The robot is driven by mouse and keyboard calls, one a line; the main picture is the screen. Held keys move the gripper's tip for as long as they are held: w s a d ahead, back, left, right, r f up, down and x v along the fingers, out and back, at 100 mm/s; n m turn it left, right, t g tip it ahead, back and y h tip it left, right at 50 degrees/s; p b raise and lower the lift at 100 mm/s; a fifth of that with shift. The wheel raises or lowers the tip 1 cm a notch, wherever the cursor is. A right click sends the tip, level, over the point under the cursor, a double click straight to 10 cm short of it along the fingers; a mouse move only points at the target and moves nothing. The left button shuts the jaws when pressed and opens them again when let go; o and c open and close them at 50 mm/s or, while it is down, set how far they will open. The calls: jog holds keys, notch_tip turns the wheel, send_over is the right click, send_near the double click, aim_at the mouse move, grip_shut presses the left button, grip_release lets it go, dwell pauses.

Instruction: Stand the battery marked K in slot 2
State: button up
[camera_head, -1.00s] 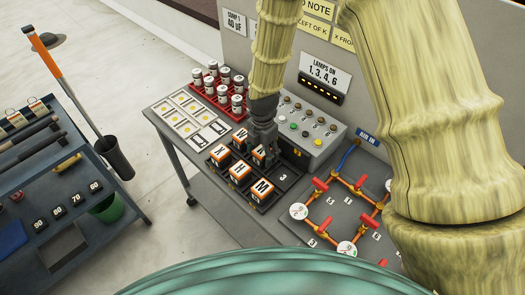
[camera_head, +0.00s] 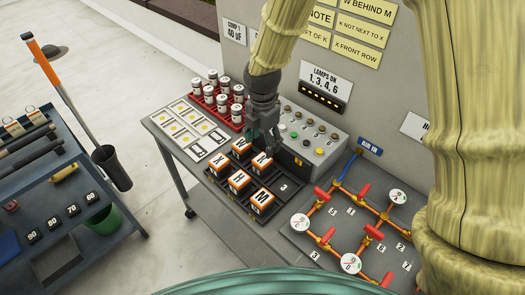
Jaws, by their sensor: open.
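Several orange-and-black batteries with white lettered tops stand in a dark slotted tray (camera_head: 284,206). Along the front edge are one that looks like X (camera_head: 219,165), then H (camera_head: 238,181) and M (camera_head: 262,201). Behind them are W (camera_head: 241,147) and another battery (camera_head: 262,163) whose letter I cannot read surely; I cannot tell which one is K. A slot marked 3 (camera_head: 284,187) is empty at the right rear; I see no clear mark for slot 2. My gripper (camera_head: 266,145) is open, pointing down above and behind the rear batteries, partly covering the tray's back.
Yellow notes (camera_head: 362,30) and a lamps sign (camera_head: 325,74) are on the panel behind. A button box (camera_head: 318,145) stands right of my gripper. A red rack of cylinders (camera_head: 222,105) and cards (camera_head: 190,128) lie left. A pipe board (camera_head: 350,215) is at right.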

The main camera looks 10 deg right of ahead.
jog(key=shift+r+b, duration=0.3)
jog(key=shift+r, duration=1.25)
